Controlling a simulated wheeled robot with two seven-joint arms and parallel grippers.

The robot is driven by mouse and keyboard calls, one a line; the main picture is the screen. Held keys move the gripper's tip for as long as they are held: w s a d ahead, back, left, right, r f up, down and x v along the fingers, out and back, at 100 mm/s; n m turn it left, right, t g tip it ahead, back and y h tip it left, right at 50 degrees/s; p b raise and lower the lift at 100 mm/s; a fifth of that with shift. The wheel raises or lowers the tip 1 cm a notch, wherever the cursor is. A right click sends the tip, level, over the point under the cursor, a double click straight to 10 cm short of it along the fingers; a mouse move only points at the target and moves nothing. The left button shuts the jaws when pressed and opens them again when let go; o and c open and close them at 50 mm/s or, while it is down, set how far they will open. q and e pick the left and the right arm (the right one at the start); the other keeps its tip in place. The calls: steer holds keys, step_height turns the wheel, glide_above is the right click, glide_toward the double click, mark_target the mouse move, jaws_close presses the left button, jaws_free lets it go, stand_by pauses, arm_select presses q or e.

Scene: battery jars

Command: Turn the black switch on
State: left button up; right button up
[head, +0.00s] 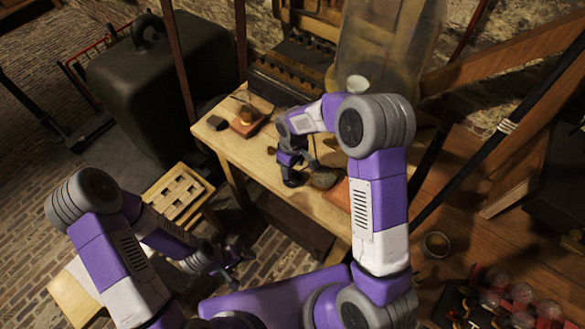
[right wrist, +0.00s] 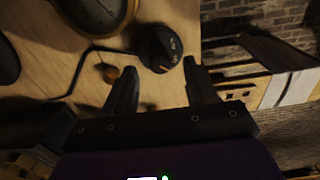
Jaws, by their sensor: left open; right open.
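The black switch (right wrist: 160,47), a round dark knob with a pale mark on its face, sits on the wooden table top in the right wrist view. My right gripper (right wrist: 160,66) is open, with one finger on each side just short of the knob. I cannot tell whether the fingers touch it. In the head view my right gripper (head: 293,180) is low over the table, and the switch cannot be made out there. My left gripper (head: 241,264) is open and empty, below the table's front edge, away from the switch.
The wooden table (head: 262,166) also carries a small wooden block with a brass part (head: 246,120). In the right wrist view a round gauge (right wrist: 98,14), a bent dark wire and a small brown ball (right wrist: 111,73) lie near the switch. A slatted wooden crate (head: 178,192) stands left.

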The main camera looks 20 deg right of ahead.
mark_target(293, 172)
step_height(293, 172, up, 5)
steer(key=shift+r+p, duration=0.1)
steer(key=shift+p, duration=0.2)
steer(key=shift+s, duration=0.1)
stand_by(0.3)
